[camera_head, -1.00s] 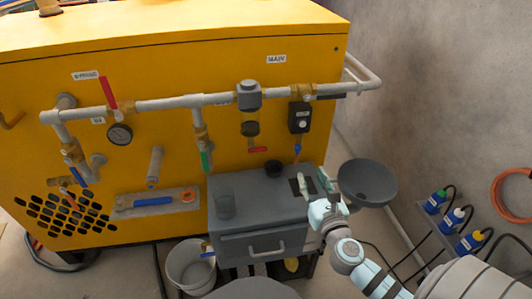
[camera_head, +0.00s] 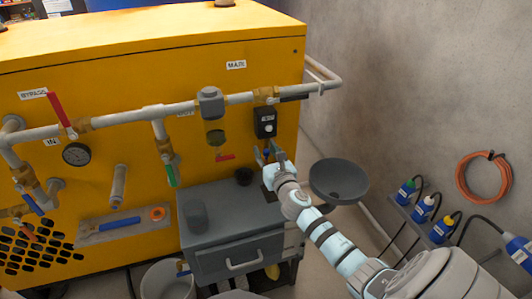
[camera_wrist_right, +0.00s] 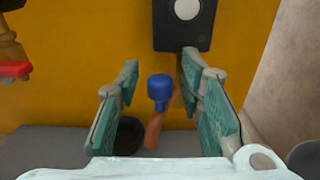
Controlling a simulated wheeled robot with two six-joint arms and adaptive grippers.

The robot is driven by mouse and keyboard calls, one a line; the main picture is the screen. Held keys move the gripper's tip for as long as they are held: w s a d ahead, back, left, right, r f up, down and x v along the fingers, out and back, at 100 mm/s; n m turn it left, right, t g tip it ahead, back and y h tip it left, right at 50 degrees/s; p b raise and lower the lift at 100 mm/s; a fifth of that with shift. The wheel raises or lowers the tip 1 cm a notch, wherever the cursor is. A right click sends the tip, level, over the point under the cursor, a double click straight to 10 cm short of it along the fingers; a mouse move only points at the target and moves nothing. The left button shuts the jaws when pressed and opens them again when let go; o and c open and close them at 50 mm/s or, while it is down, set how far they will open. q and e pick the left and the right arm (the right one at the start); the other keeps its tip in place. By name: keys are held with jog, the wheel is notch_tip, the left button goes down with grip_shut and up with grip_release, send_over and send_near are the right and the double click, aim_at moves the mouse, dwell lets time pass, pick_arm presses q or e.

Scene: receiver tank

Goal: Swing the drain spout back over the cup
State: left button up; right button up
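The drain spout shows in the right wrist view as a blue fitting (camera_wrist_right: 159,88) with a copper-coloured tube (camera_wrist_right: 153,130) pointing down. It hangs below a black box (camera_wrist_right: 184,22) on the yellow panel. My right gripper (camera_wrist_right: 165,95) is open, with the blue fitting between its teal-padded fingers and a gap on both sides. In the head view my right gripper (camera_head: 268,153) covers most of the spout. A small black cup (camera_head: 244,176) stands on the grey cabinet to its left. It also shows in the wrist view (camera_wrist_right: 128,137), partly behind the left finger. My left gripper is out of view.
A dark round bowl (camera_head: 338,181) is to the right of the cabinet (camera_head: 238,245). Pipes and valves (camera_head: 90,124) run across the yellow machine.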

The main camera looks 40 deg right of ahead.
grip_shut()
